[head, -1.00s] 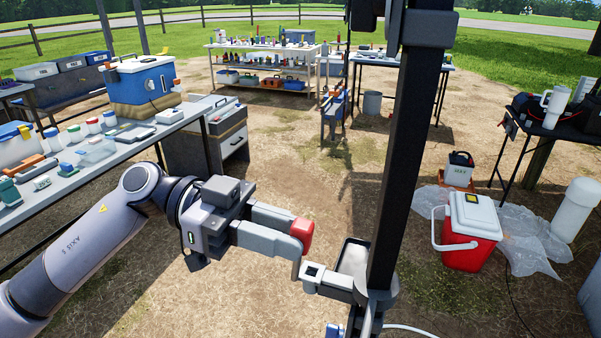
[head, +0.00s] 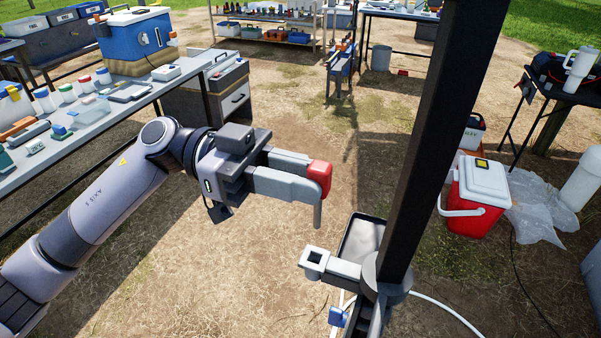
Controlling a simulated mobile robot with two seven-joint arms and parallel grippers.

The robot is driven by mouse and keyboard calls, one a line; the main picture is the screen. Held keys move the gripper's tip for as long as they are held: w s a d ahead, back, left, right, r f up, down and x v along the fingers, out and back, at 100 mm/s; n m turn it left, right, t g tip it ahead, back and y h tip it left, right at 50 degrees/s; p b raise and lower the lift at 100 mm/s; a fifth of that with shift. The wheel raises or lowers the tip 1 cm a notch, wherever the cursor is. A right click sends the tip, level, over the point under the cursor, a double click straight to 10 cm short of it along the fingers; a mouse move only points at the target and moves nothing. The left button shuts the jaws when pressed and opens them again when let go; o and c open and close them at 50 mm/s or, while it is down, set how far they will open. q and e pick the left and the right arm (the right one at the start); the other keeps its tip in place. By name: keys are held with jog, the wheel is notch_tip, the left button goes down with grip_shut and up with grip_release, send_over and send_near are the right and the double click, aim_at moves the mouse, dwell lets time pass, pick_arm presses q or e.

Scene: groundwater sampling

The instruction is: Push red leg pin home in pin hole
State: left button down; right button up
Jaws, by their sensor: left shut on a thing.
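My left gripper (head: 312,186) is shut on the red leg pin (head: 320,176). The pin's red head sits between the fingertips, and its grey shaft hangs down below them, close to upright. The pin hole (head: 314,259) is a square opening in the light grey socket at the end of a short arm fixed to the dark post (head: 425,150). The pin's lower tip shows above the socket in the picture, with a gap between them. The pin is out of the hole. My right gripper is not in view.
A grey tray (head: 352,240) sits behind the socket, beside the post. A white hose (head: 447,308) runs from the post's base. A long bench (head: 90,130) with jars stands at left, and a red cooler (head: 470,212) at right. Bare ground lies between.

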pick_arm(q)
jog(key=shift+f+b, duration=0.95)
jog(key=shift+f, duration=1.75)
jog(key=shift+p, duration=0.55)
jog(key=shift+p, duration=0.45)
notch_tip(320, 180, down, 7)
jog(key=b, duration=0.2)
jog(key=shift+b, duration=0.35)
dwell(1.9)
jog(key=c, duration=0.9)
grip_release()
jog(key=shift+o, duration=0.2)
